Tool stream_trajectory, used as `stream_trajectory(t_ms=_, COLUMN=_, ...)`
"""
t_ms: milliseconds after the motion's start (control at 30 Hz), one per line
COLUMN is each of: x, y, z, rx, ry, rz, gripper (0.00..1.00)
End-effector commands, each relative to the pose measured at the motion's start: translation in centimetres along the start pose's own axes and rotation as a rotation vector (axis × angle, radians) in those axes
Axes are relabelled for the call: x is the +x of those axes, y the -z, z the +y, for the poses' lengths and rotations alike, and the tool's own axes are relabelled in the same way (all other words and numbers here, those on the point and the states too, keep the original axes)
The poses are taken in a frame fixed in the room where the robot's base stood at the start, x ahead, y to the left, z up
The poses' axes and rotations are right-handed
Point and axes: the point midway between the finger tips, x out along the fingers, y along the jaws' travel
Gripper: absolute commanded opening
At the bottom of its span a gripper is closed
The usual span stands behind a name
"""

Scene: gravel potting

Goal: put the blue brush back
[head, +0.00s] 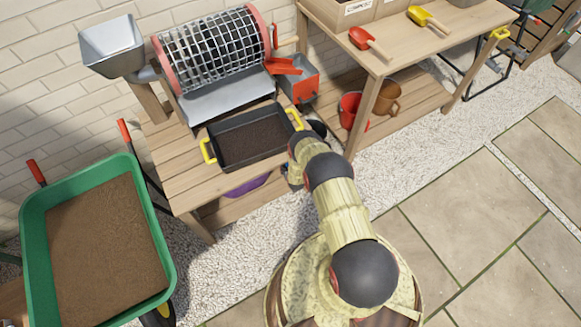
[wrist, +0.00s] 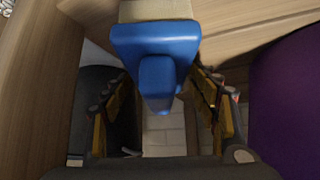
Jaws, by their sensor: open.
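The blue brush (wrist: 156,58) shows at the top middle of the wrist view, with a blue body, a stubby blue handle toward me and a pale cream part above. My gripper (wrist: 166,112) is open, one yellow-and-dark finger on each side. The handle end shows between the fingers; I cannot tell whether either touches it. In the head view my arm hides the gripper's fingers, low by the front right of the potting bench (head: 180,180), and the brush cannot be made out clearly.
A purple tub (wrist: 290,100) is close on the right in the wrist view; it stands on the lower shelf in the head view (head: 247,186). Wooden boards are close on the left and above. A black tray (head: 213,151) of soil and a mesh drum (head: 210,45) are on the bench.

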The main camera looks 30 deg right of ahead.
Motion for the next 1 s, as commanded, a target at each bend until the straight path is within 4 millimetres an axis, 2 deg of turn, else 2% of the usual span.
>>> stream_trajectory(t_ms=167, x=-1.0, y=0.3, z=0.0, rx=0.0, ry=0.0, rz=0.0, gripper=0.6)
stream_trajectory(t_ms=500, x=-7.7, y=0.5, z=0.0, rx=0.0, ry=0.0, rz=-0.001, gripper=0.6)
stream_trajectory(t_ms=700, x=-10.8, y=0.4, z=0.0, rx=0.0, ry=0.0, rz=0.001, gripper=0.6)
stream_trajectory(t_ms=833, x=-11.9, y=0.2, z=0.0, rx=0.0, ry=0.0, rz=-0.001, gripper=0.6)
stream_trajectory(t_ms=1000, x=-12.2, y=0.2, z=0.0, rx=0.0, ry=0.0, rz=0.001, gripper=0.6)
